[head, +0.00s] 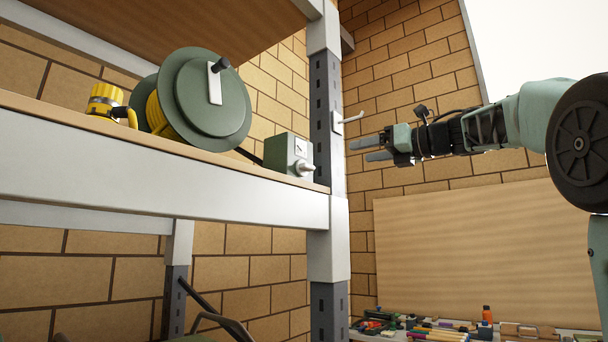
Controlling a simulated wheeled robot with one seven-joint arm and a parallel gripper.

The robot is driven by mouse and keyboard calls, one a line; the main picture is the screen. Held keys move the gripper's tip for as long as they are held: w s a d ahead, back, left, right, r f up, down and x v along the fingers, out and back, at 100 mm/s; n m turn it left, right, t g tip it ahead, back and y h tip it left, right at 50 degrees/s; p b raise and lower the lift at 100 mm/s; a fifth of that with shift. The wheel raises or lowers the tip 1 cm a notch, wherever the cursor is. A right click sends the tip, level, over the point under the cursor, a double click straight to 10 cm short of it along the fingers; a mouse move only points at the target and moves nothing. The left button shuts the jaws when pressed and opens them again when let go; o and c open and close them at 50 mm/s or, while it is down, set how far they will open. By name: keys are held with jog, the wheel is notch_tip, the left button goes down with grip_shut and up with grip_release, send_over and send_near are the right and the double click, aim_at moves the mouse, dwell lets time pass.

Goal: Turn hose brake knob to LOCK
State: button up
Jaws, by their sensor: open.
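A green hose reel (212,100) with a yellow hose wound on it stands on the wooden shelf. A small grey-green box (288,153) sits to its right at the shelf's end, near the post. A pale knob (304,168) sticks out from the box's front. Any LOCK marking is too small to read. My gripper (366,150) is open and empty, right of the shelf post, with its fingers pointing left. In the picture it is right of the knob and a little higher, apart from it.
The grey metal post (328,130) with a white hook (348,118) stands between the box and my gripper. A yellow fitting (104,100) sits left of the reel. A bench with several tools (450,328) lies low at right. Space around my gripper looks clear.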

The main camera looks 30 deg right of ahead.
jog(key=p, duration=0.6)
send_near(310, 165)
jog(key=shift+n, duration=0.4)
jog(key=x, duration=0.9)
jog(key=shift+w+d, duration=0.1)
jog(key=shift+w, duration=0.05)
jog(key=c, duration=1)
